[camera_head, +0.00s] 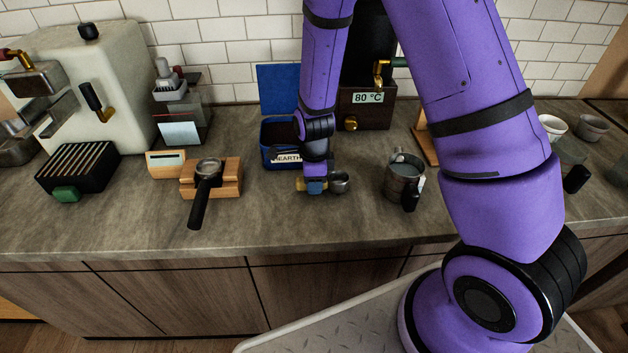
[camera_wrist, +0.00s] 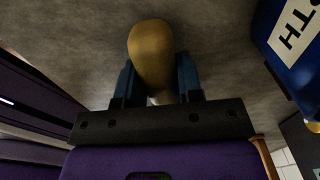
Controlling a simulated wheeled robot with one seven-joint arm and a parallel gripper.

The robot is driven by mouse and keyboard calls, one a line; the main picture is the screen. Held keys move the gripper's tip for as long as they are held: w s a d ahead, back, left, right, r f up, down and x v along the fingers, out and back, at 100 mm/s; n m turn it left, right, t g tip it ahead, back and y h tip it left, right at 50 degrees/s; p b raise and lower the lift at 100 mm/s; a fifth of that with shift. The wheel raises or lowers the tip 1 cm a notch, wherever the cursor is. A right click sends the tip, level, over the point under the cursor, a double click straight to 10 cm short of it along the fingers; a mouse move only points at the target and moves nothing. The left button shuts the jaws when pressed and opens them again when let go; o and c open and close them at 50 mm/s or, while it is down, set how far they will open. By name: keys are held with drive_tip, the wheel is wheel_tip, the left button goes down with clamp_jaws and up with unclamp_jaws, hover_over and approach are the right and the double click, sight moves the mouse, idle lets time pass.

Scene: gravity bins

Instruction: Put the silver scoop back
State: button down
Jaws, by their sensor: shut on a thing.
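The silver scoop (camera_head: 340,182) has a round metal bowl and a short tan wooden handle. My gripper (camera_head: 315,187) is shut on that handle, low over the counter in front of the blue tin. In the wrist view the handle (camera_wrist: 151,52) sits between the blue fingers of my gripper (camera_wrist: 156,75); the bowl is mostly hidden there. I cannot tell whether the scoop touches the counter. The blue tin (camera_head: 268,160) has a HEARTH label and its lid (camera_head: 279,88) stands open behind it. My arm covers part of the tin. The tin's side also shows in the wrist view (camera_wrist: 285,75).
A portafilter (camera_head: 207,172) rests on a wooden stand left of the tin. A metal pitcher (camera_head: 404,180) stands to the right. A dark 80 °C dispenser (camera_head: 369,112) is behind. The counter's front strip (camera_head: 280,222) is clear.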

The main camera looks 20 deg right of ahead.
drive_tip(key=shift+f, duration=0.4)
drive_tip(key=c, duration=0.7)
unclamp_jaws()
drive_tip(key=shift+r, duration=0.1)
wheel_tip(320, 180, up, 11)
drive_tip(key=shift+f, duration=0.2)
